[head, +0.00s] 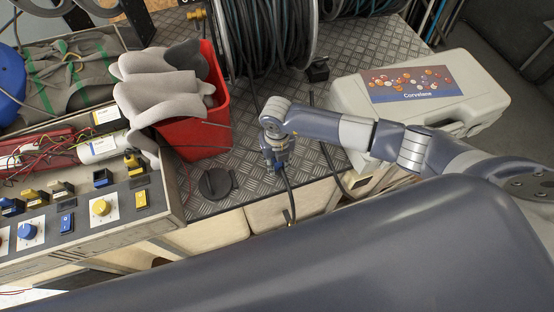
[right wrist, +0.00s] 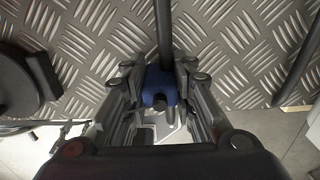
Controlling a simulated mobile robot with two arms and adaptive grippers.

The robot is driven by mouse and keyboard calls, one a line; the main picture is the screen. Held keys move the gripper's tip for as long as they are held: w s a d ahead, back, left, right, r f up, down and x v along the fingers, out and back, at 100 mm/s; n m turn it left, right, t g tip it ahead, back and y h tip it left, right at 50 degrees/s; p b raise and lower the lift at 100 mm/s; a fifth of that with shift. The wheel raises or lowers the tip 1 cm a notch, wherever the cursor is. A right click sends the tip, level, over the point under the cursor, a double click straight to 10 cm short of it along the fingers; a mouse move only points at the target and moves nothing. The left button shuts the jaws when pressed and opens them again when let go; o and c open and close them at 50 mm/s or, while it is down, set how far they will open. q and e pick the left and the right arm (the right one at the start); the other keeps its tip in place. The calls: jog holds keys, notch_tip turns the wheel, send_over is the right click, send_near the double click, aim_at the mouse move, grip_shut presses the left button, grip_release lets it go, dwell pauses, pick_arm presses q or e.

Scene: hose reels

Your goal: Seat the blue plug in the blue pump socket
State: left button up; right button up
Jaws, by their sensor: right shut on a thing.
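My right gripper (head: 278,160) points down over the front part of the metal bench top. In the right wrist view its fingers (right wrist: 160,100) are closed on the sides of a blue plug (right wrist: 160,86). A black cable runs from the plug toward the top of that view. In the head view the plug is mostly hidden by the gripper. A panel box (head: 126,226) at the left carries blue and yellow fittings, among them a small blue block (head: 67,223) and a blue knob (head: 27,232). I cannot tell which is the blue pump socket. My left gripper is out of view.
A red bin (head: 214,112) with grey gloves (head: 165,95) stands between panel and gripper. A round black lid-like piece (head: 216,183) lies on the bench (head: 238,182). A hose reel (head: 268,40) is behind; a pale case (head: 460,95) is at the right.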

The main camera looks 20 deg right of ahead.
jog(key=shift+f, duration=0.1)
jog(key=shift+f, duration=0.15)
jog(key=o, duration=1.1)
jog(key=shift+c, duration=0.2)
